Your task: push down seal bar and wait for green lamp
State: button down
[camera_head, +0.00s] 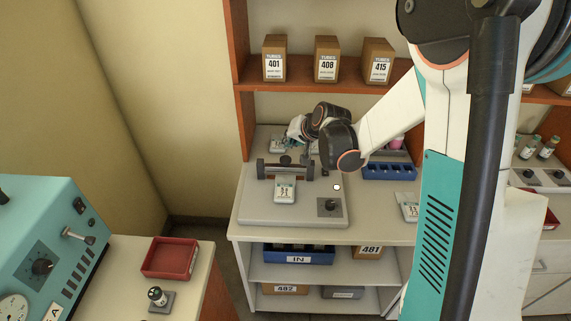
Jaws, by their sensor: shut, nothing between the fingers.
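A grey sealer (250,210) stands on the bench with a dark seal bar (285,169) across it between two end posts. A pouch (284,190) with a printed label lies at the front of the bar. A small round lamp (337,187) on the right of the sealer looks white, not green. A dark knob (328,206) sits in front of it. My gripper (304,157) is shut and empty, just behind or above the bar. It is small and partly hidden by my wrist, so I cannot tell if it touches the bar.
A blue rack (388,171) and another labelled pouch (408,206) lie to the right of the sealer. Cartons, including one marked 408 (327,60), stand on the shelf above. A teal machine (40,240) and red tray (170,258) are at left.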

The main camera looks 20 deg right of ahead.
aim_at(288, 158)
jog(key=shift+f+b, duration=0.95)
jog(key=shift+f, duration=0.55)
jog(key=shift+f, duration=0.1)
jog(key=shift+f+b, duration=0.3)
jog(key=shift+b, duration=0.1)
jog(key=shift+f+b, duration=1.15)
jog(key=shift+f, duration=0.15)
dwell(1.5)
jog(key=shift+r, duration=0.1)
jog(key=shift+r+p, duration=1.1)
jog(key=shift+r, duration=0.55)
jog(key=shift+r, duration=0.15)
jog(key=shift+r+p, duration=1.65)
jog(key=shift+r, duration=0.7)
jog(key=shift+s+r, duration=0.1)
